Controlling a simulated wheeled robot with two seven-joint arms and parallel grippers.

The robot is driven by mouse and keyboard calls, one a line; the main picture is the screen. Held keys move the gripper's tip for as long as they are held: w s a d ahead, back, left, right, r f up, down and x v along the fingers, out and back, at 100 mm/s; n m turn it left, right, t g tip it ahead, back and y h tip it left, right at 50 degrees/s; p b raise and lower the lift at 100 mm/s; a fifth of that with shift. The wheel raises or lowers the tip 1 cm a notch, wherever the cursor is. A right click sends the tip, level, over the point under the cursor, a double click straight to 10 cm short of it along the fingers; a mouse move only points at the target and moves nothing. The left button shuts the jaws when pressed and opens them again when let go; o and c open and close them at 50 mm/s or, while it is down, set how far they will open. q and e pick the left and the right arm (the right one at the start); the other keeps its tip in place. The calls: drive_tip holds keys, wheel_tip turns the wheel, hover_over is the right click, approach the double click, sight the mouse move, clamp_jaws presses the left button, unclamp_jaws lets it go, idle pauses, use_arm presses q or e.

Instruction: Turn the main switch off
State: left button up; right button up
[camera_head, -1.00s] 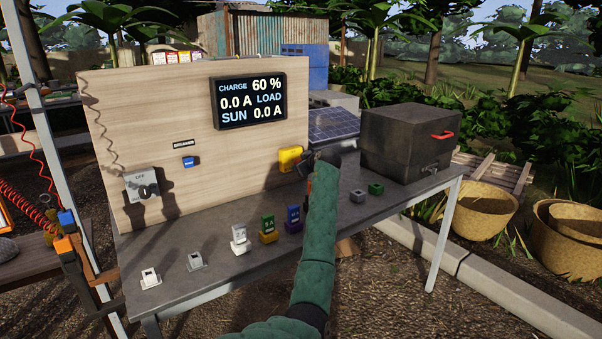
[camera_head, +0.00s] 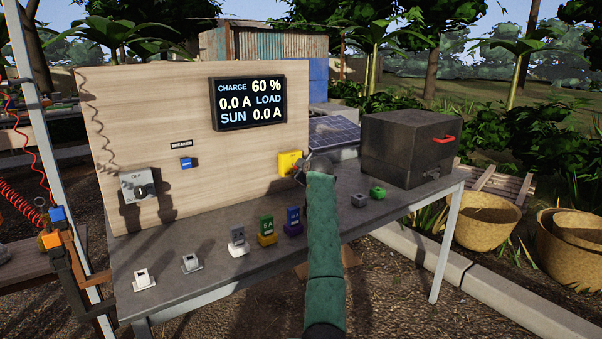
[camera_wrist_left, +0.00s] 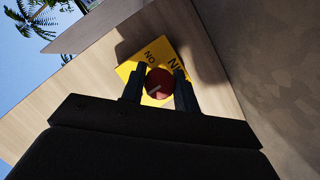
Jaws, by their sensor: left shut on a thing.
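The main switch is a yellow box (camera_head: 288,161) low on the right end of the wooden panel. In the left wrist view its yellow face (camera_wrist_left: 132,70) carries dark lettering, partly cut off by my fingers, and a round red knob (camera_wrist_left: 159,84) with a pale mark. My left gripper (camera_head: 302,172) is at the switch. In the left wrist view its two fingers (camera_wrist_left: 159,90) are on either side of the red knob, shut on it. In the head view the knob is mostly hidden by the gripper. My right gripper is not in view.
A grey rotary switch (camera_head: 138,186) and a blue breaker button (camera_head: 186,163) are on the panel, below a display (camera_head: 248,102) reading 60 % charge. Several small coloured blocks stand along the table (camera_head: 210,290). A dark box (camera_head: 408,148) stands at the right.

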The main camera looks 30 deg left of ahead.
use_arm(q)
drive_tip(key=shift+f, duration=0.1)
idle(0.4)
drive_tip(key=o, duration=1)
drive_tip(key=shift+c, duration=0.2)
drive_tip(key=shift+r, duration=0.35)
wheel_tip(320, 180, up, 4)
drive_tip(key=shift+f, duration=0.1)
drive_tip(key=d+r, duration=0.6)
drive_tip(key=d, duration=0.5)
drive_tip(key=shift+d+r+b, duration=0.25)
drive_tip(key=shift+d+b, duration=0.05)
drive_tip(key=shift+w, duration=0.1)
